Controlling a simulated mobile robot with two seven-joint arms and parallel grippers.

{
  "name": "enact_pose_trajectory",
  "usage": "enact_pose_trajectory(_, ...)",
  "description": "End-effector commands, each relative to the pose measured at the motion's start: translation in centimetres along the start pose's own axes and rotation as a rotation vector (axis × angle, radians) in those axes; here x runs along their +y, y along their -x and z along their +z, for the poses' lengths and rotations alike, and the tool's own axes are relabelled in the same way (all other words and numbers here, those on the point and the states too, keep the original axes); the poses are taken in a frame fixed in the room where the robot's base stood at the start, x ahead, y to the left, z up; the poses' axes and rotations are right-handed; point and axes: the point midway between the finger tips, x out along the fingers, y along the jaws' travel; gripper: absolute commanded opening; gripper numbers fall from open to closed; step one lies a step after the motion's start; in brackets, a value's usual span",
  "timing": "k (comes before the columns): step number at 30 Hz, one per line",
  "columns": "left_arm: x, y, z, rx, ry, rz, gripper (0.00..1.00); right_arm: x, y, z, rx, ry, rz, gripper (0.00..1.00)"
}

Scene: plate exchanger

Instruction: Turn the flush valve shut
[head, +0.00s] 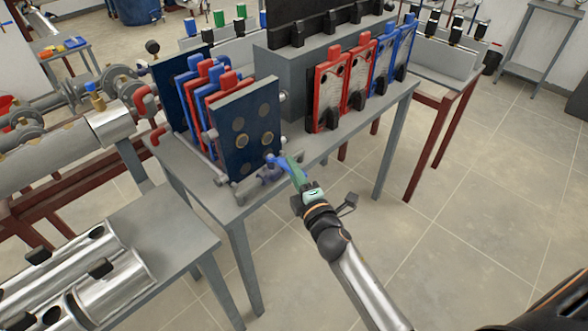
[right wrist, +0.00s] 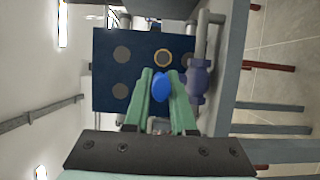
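The plate exchanger's dark blue end plate (head: 246,120) stands on a grey bench in the head view. The flush valve's blue handle (head: 274,160) sticks out low at the plate's right side. My right gripper (head: 288,168) reaches it from the lower right with green fingers. In the right wrist view, the blue handle (right wrist: 161,86) sits between the two green fingers (right wrist: 160,78), which appear to touch it on both sides. A purple-grey valve body or pipe fitting (right wrist: 198,82) lies just right of the fingers. My left gripper is out of view.
Red and blue plates (head: 332,90) stand in a rack on the bench to the right. Grey pipework (head: 245,188) runs along the bench's front edge below the end plate. Metal cylinders (head: 60,270) lie on a lower table at left. The tiled floor at right is clear.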

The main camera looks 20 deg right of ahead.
Motion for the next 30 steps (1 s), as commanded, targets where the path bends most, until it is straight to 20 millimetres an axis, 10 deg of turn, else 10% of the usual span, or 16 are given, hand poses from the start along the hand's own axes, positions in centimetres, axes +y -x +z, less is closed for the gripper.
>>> enact_pose_trajectory(7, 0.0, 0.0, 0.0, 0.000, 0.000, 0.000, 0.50, 0.0, 0.0, 0.0, 0.000, 0.000, 0.000, 0.51)
enact_pose_trajectory(17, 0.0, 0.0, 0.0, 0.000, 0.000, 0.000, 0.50, -0.1, 0.5, 0.1, -0.001, 0.000, 0.000, 0.51)
enact_pose_trajectory(30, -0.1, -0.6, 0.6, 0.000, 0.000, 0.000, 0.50, -0.2, 7.8, 0.1, -0.002, -0.001, -0.003, 0.51)
